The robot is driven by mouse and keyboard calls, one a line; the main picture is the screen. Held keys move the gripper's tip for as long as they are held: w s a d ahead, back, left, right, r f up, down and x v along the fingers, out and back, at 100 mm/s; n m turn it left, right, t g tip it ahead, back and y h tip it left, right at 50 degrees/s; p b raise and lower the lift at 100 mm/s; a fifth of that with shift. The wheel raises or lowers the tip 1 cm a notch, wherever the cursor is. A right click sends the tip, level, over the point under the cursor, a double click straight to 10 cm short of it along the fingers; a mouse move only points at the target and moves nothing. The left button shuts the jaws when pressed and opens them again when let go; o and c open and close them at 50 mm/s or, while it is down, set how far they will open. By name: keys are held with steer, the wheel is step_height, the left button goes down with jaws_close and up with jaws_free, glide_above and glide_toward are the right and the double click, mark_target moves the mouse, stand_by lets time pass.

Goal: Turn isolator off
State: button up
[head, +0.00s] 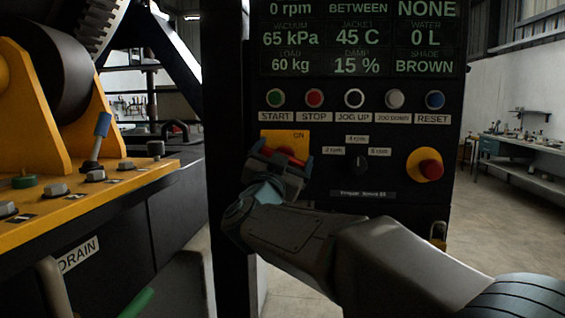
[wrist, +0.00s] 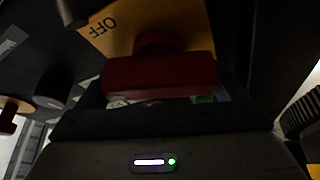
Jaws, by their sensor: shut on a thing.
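The isolator is a yellow plate (head: 287,136) on the dark control panel, with "ON" printed at its upper right. Its red handle (head: 296,160) lies behind my gripper, with only parts showing. In the wrist view the handle is a wide red bar (wrist: 160,74), and the plate (wrist: 180,18) shows the word "OFF" upside down. My gripper (head: 279,168) is at the isolator and shut on the red handle. The handle looks roughly level across the head view, but its exact angle is partly hidden.
A row of buttons, including a red STOP (head: 314,98), sits above the isolator. To its right are a black selector knob (head: 357,164) and a red emergency button (head: 430,168) on yellow. A padlock (head: 438,232) hangs lower right. Yellow machinery (head: 100,192) stands at left.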

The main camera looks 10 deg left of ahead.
steer(key=m+h, duration=0.1)
steer(key=m, duration=0.2)
steer(key=m+g+h, duration=0.1)
steer(key=m, duration=0.2)
steer(key=shift+d+f+g+h, duration=0.1)
steer(key=shift+f+g+h, duration=0.1)
steer(key=shift+g+h, duration=0.15)
steer(key=shift+m, duration=0.5)
steer(key=o, duration=0.7)
steer(key=b+v, duration=0.1)
steer(key=v, duration=1.3)
steer(key=shift+w+r, duration=0.1)
